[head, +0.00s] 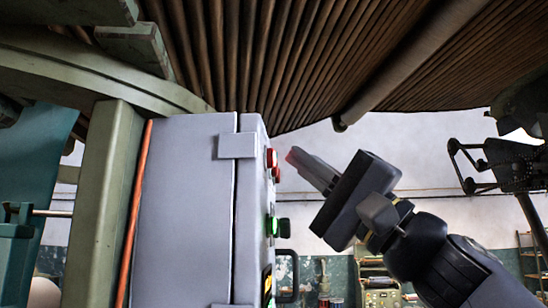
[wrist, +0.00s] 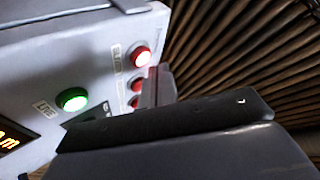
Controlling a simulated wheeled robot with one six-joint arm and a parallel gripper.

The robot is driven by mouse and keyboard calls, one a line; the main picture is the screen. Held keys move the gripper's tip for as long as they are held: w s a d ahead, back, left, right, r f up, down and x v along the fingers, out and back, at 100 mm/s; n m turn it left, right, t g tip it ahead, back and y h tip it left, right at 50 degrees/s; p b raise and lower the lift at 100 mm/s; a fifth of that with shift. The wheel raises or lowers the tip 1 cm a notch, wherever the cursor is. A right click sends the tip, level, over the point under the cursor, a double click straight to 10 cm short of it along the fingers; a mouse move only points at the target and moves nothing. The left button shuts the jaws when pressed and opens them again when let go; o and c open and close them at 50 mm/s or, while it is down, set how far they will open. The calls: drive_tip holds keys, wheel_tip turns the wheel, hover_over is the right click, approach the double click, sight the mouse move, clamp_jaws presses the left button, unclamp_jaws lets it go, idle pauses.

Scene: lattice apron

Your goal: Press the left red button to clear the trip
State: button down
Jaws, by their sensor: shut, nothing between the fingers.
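A grey control cabinet (head: 184,210) stands in the middle of the head view, with its button face turned right. The nearest red button (head: 271,158) is high on that face. It appears to be the left red button and shows bright red in the wrist view (wrist: 139,56). Two more red buttons, one of them here (wrist: 137,85), sit beyond it, partly covered by my finger. My gripper (head: 291,157) is shut and empty, its tip at about that height, just right of the face. A small gap shows between tip and button.
A green button (head: 272,225) sits below the red one, with a lit orange display (wrist: 12,138) lower still. A dark handle (head: 288,276) sticks out from the face. An orange conduit (head: 134,210) runs along the cabinet's left side.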

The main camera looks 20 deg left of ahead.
idle(0.3)
drive_tip(key=shift+s+a, duration=0.1)
drive_tip(key=shift+a, duration=0.3)
drive_tip(key=shift+s+a+b, duration=0.1)
drive_tip(key=shift+a+b, duration=0.2)
drive_tip(key=shift+a, duration=0.2)
idle(0.7)
drive_tip(key=shift+d, duration=0.85)
drive_tip(key=shift+w+d, duration=0.1)
drive_tip(key=shift+w, duration=0.1)
drive_tip(key=d, duration=0.2)
drive_tip(key=w+d+b, duration=0.1)
drive_tip(key=d, duration=0.1)
drive_tip(key=shift+d, duration=0.35)
idle(0.5)
